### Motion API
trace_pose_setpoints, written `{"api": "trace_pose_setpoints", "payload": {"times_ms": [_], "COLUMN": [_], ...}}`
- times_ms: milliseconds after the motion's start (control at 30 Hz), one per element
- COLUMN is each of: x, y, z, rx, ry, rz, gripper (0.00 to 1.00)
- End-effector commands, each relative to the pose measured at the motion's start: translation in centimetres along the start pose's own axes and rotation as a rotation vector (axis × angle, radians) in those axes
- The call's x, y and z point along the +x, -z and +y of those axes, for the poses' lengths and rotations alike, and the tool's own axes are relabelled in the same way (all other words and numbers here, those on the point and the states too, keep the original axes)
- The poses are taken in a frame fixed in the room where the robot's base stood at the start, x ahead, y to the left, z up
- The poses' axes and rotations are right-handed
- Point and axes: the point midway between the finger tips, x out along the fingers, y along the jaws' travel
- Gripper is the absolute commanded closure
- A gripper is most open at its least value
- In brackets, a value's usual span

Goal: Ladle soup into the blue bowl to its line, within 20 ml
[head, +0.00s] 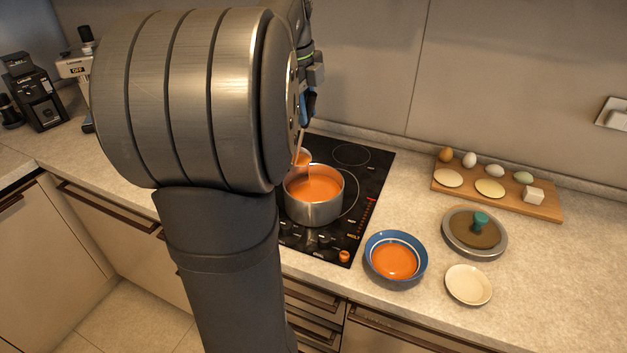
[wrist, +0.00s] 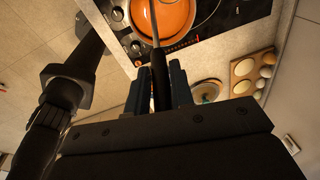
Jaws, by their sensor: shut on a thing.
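The blue bowl (head: 371,268) sits on the counter right of the cooktop. It holds orange soup (head: 394,262), with a pale line showing on its inner wall above the soup. The steel pot (head: 316,213) of orange soup stands on the cooktop. The ladle (head: 303,157) is at the pot's back rim, with orange soup in its cup; a thin streak below it may be a drip. In the wrist view my gripper (wrist: 160,84) is shut on the dark ladle handle (wrist: 156,62). In the head view my arm hides most of the gripper.
A lid with a teal knob (head: 475,232) and a small cream dish (head: 468,285) lie right of the bowl. A wooden board (head: 545,207) with eggs and pale rounds is behind them. Coffee machines (head: 36,92) stand at far left.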

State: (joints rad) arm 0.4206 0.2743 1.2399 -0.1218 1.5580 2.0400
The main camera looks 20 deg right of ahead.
Motion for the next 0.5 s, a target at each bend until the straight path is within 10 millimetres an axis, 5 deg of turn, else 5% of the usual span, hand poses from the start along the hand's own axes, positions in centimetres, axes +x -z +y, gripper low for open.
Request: {"api": "trace_pose_setpoints", "payload": {"times_ms": [500], "x": [0.36], "y": [1.19], "z": [0.5], "rx": [0.007], "ry": [0.016], "rz": [-0.042], "gripper": [1.0]}}
